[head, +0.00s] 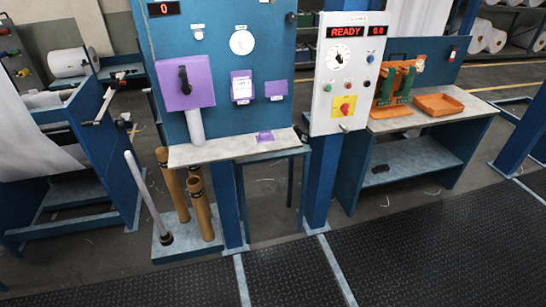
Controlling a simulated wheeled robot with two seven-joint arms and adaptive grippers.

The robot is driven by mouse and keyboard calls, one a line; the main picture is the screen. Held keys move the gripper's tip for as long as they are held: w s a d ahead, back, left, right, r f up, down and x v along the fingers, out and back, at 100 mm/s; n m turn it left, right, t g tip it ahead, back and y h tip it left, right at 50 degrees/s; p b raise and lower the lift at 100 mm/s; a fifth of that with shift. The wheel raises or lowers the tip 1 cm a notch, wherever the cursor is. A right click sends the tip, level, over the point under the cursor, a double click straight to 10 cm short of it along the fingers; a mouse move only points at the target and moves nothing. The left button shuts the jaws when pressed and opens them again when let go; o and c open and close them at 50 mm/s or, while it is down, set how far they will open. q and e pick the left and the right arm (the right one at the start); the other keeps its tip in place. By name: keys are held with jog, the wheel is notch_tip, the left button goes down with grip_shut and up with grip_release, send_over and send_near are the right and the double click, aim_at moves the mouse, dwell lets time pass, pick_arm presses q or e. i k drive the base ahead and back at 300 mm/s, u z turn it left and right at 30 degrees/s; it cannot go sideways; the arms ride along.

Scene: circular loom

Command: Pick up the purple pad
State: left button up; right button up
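A small flat purple pad (265,137) lies on the narrow grey shelf (228,148) below the blue panel, right of the shelf's middle. Other purple parts are on the panel above it: a large box with a black handle (184,84), a plate with a white label (242,87) and a small block (276,90). Neither of my grippers shows in the head view.
A white control box (346,75) reading READY stands right of the shelf. A side table (428,114) holds an orange press (394,85) and orange tray (438,104). Brown tubes (201,209) stand below the shelf. Dark floor matting (420,245) in front is clear.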

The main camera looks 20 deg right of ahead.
aim_at(266, 138)
jog(key=z, duration=0.75)
jog(key=k, duration=0.1)
jog(key=u, duration=1.65)
jog(key=i, duration=1.85)
jog(key=z, duration=0.75)
